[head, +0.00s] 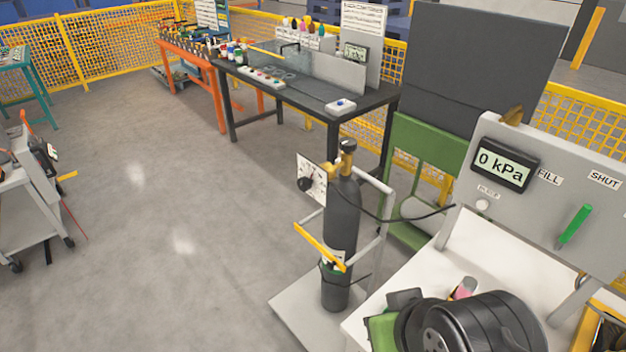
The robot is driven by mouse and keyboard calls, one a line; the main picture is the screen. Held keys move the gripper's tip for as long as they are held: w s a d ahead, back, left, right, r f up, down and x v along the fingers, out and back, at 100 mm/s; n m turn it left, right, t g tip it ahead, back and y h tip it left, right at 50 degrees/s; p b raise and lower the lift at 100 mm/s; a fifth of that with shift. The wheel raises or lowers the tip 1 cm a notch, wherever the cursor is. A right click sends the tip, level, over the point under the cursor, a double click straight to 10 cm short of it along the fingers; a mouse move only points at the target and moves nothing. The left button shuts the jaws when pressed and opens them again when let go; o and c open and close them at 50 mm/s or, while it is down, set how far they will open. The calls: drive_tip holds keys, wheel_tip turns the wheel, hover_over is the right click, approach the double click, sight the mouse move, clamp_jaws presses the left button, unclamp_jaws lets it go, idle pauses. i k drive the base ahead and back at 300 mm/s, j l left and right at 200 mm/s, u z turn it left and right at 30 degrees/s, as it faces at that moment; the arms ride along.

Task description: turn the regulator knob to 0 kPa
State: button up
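The regulator knob (305,184) is a small black round knob on a white dial plate (318,172) with dark marks. The plate is fixed beside the top of a dark gas cylinder (342,222). The dial's marks are too small to read, so I cannot tell the knob's setting from it. A digital display (504,164) on the grey panel at the right reads 0 kPa. My gripper is not in view, and nothing touches the knob.
The cylinder stands upright on a grey trolley (292,306) with a yellow bar (318,247). A black hose (410,218) runs to the grey panel (470,190), which carries a green lever (575,225). A black wheel-like object (490,322) lies below. Floor left of the trolley is clear.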

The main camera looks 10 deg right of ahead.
sight(304, 183)
drive_tip(key=i+j+u, duration=0.4)
drive_tip(key=j, duration=0.3)
drive_tip(key=i+j+u, duration=0.4)
drive_tip(key=j, duration=0.25)
drive_tip(key=i+j+u, duration=0.4)
drive_tip(key=j, duration=0.1)
